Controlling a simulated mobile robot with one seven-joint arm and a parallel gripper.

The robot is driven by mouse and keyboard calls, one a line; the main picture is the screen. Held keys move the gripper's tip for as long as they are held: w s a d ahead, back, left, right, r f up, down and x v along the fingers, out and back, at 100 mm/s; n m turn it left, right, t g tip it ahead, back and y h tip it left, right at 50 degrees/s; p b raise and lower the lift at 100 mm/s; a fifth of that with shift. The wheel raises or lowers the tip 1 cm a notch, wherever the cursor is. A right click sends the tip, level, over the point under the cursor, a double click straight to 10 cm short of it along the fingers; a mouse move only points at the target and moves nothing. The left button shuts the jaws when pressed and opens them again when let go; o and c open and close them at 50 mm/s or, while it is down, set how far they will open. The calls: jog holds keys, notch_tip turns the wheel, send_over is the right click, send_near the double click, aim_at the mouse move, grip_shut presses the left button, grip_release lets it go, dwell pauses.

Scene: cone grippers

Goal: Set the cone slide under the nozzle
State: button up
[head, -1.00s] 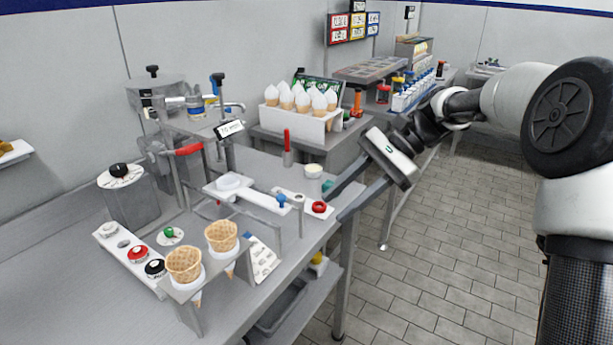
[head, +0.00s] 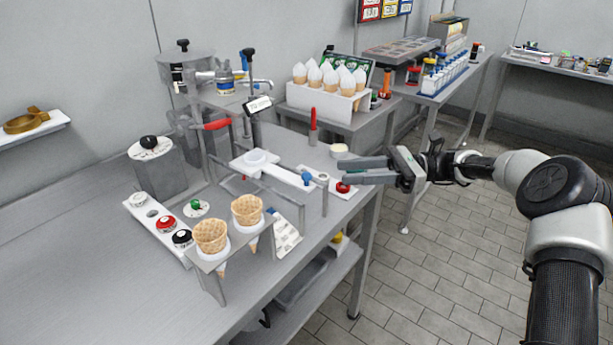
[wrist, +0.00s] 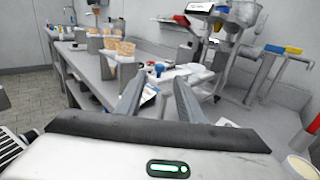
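The white cone slide (head: 262,166) lies on a rail frame above the steel table in the head view. It has a round holder at its left end and a blue knob (head: 306,177) at its right end. The dispensing machine (head: 183,68) with a red handle (head: 217,125) stands behind and left of it; I cannot make out the nozzle opening clearly. My gripper (head: 342,172) is open and empty, right of the blue knob and apart from it. In the wrist view a blue knob (wrist: 158,68) shows beyond and between my spread fingers (wrist: 155,88).
Two waffle cones (head: 211,236) stand in a holder at the table's front. A red button (head: 343,187) lies just below my fingers, and a red-handled upright tool (head: 312,125) stands behind. A white rack (head: 325,101) of filled cones is farther back. The table's left front is clear.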

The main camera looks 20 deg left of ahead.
aim_at(306, 174)
jog(key=b+x, duration=0.1)
jog(key=x, duration=0.9)
jog(key=shift+s+a, duration=0.15)
jog(key=shift+a, duration=0.25)
grip_shut()
